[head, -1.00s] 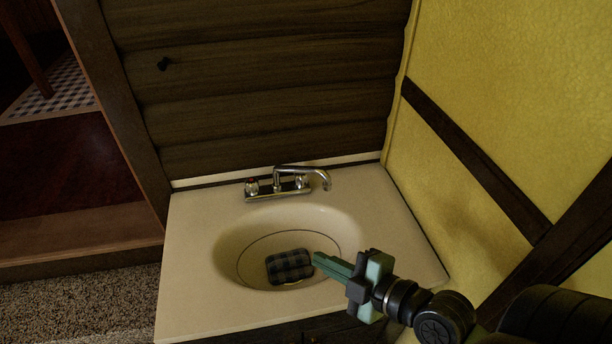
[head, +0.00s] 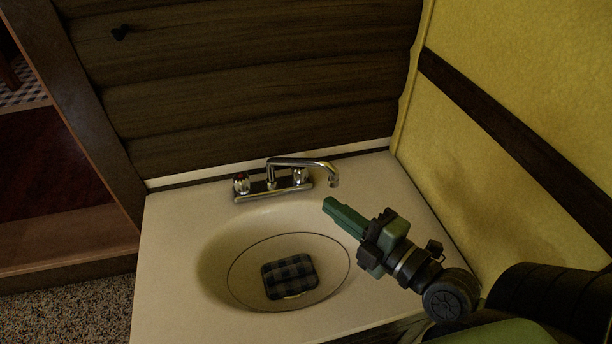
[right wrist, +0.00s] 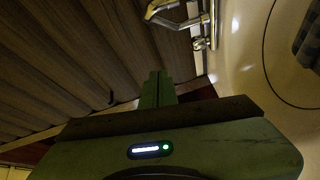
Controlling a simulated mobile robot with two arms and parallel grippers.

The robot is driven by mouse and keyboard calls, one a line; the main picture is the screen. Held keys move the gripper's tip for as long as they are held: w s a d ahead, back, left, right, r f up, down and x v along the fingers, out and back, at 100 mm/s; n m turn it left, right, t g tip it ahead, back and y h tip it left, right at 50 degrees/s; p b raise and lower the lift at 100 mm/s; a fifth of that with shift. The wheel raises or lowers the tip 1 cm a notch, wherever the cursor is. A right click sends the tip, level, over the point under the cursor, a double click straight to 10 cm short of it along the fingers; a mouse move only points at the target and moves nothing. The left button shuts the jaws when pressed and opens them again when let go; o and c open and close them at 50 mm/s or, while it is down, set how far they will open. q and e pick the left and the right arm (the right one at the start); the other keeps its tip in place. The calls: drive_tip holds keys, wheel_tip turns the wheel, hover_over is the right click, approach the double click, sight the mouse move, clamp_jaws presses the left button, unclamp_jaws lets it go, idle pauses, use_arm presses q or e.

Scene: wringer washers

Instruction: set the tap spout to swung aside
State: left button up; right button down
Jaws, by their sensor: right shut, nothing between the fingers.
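The chrome tap (head: 272,184) stands at the back rim of the cream sink (head: 210,225). Its spout (head: 305,162) points to the right, with its bent tip (head: 334,180) over the rim at the right of the tap base. In the right wrist view the spout (right wrist: 178,20) shows at the top, beyond the fingers. My right gripper (head: 328,204) is shut and empty, its green fingertips just below the spout tip in the head view; I cannot see contact. The right wrist view also shows its closed fingers (right wrist: 156,88). My left gripper is not in view.
A dark checked sponge-like pad (head: 289,276) lies in the basin. A dark plank wall (head: 250,80) rises behind the tap. The counter left of the basin is clear.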

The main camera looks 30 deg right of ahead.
use_arm(q)
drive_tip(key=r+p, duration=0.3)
drive_tip(key=p, duration=0.1)
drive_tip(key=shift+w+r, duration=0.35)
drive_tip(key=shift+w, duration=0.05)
use_arm(e)
drive_tip(key=w+d+f, duration=0.1)
drive_tip(key=w+f, duration=0.1)
drive_tip(key=w, duration=1)
drive_tip(key=shift+w+d+f, duration=0.15)
drive_tip(key=shift+d+f, duration=0.05)
